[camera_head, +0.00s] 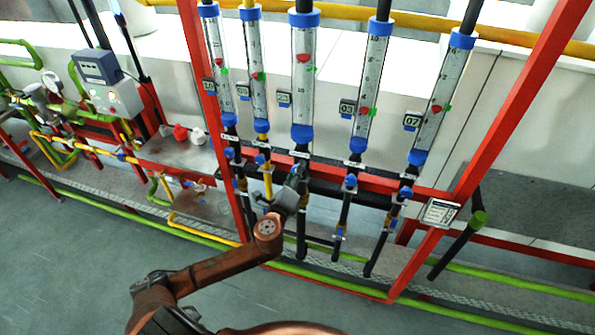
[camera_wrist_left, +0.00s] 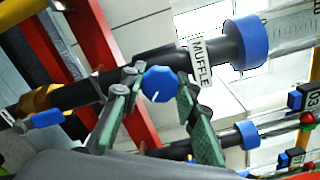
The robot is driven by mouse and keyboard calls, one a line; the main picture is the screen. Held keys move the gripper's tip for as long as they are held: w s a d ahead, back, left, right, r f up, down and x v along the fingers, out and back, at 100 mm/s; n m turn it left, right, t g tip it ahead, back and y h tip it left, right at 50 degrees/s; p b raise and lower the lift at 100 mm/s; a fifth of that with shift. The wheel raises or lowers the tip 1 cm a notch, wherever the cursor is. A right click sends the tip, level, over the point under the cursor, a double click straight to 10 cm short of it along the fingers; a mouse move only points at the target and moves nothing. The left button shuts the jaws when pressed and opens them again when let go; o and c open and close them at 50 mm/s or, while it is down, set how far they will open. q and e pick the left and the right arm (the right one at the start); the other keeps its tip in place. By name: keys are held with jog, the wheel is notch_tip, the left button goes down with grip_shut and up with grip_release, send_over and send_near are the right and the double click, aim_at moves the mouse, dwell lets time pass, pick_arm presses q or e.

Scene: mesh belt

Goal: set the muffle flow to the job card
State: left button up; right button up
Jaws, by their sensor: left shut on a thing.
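My left gripper (camera_head: 298,178) reaches up to the foot of the large middle flow tube (camera_head: 303,90). In the left wrist view its green-padded fingers close on a blue round knob (camera_wrist_left: 159,84) with a white mark. The knob sits on a black pipe beside a white tag reading MUFFLE (camera_wrist_left: 200,62). In the head view the gripper hides this knob. The tube's red float (camera_head: 303,57) sits in the upper half, a little above a green marker (camera_head: 312,69). The job card (camera_head: 440,213) hangs on the red frame at right; its text is too small to read.
Other flow tubes stand on both sides, with blue knobs such as this one (camera_head: 351,181) below them. A red frame post (camera_head: 500,110) slants at right. A green pipe (camera_head: 330,279) runs low along the floor. The grey floor (camera_head: 80,270) in front is clear.

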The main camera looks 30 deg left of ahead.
jog(key=shift+a, duration=0.1)
pick_arm(q)
jog(key=o, duration=1.1)
jog(key=shift+o, duration=0.4)
jog(key=shift+s, duration=0.1)
jog(key=v, duration=1.1)
jog(key=shift+s, duration=0.4)
